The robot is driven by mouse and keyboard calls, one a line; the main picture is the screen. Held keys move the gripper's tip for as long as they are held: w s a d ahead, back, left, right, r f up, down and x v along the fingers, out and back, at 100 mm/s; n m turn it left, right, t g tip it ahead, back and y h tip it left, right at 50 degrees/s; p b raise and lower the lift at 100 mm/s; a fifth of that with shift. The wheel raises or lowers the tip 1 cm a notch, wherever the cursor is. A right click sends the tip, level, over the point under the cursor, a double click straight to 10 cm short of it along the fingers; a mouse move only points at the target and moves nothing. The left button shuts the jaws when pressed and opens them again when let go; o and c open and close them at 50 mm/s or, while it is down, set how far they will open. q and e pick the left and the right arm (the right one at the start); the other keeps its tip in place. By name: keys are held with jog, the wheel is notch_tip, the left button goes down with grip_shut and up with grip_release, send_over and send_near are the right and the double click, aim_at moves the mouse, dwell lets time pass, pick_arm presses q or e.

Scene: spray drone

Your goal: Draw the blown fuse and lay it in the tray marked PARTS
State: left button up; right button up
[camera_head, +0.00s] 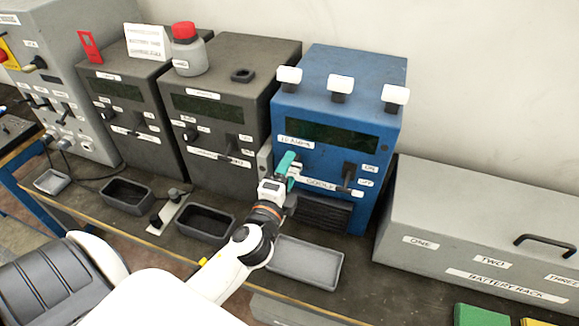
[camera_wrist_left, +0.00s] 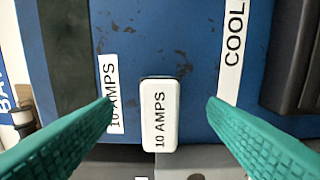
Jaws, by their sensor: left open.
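A white fuse (camera_wrist_left: 160,115) marked 10 AMPS sits in the front of the blue unit (camera_head: 350,80), beside a 10 AMPS label. My left gripper (camera_head: 289,168) is at the blue unit's left front. Its green fingers are open, one on either side of the fuse in the left wrist view, with gaps on both sides. In the head view the gripper hides the fuse. A light grey tray (camera_head: 305,264) lies in front of the blue unit. I can read no PARTS mark on any tray. My right gripper is out of view.
Three white-topped pieces (camera_head: 340,84) stand on the blue unit. Dark trays (camera_head: 206,222) and a small grey tray (camera_head: 52,181) lie along the bench's front. Two dark units (camera_head: 215,115) stand left, one with a red-capped bottle (camera_head: 189,52). A grey battery rack (camera_head: 480,225) stands right.

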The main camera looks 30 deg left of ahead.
pick_arm(q)
jog(key=shift+c, duration=0.4)
grip_shut()
jog(key=shift+s, duration=0.1)
jog(key=shift+b+v, duration=0.7)
jog(key=shift+v, duration=2.2)
jog(key=shift+d, duration=0.1)
jog(key=s+d+m+h, duration=0.2)
jog(key=s+d+h, duration=0.2)
jog(key=d, duration=0.4)
jog(key=shift+f+m+t, duration=0.25)
jog(key=shift+m+t, duration=0.05)
jog(key=shift+m, duration=0.1)
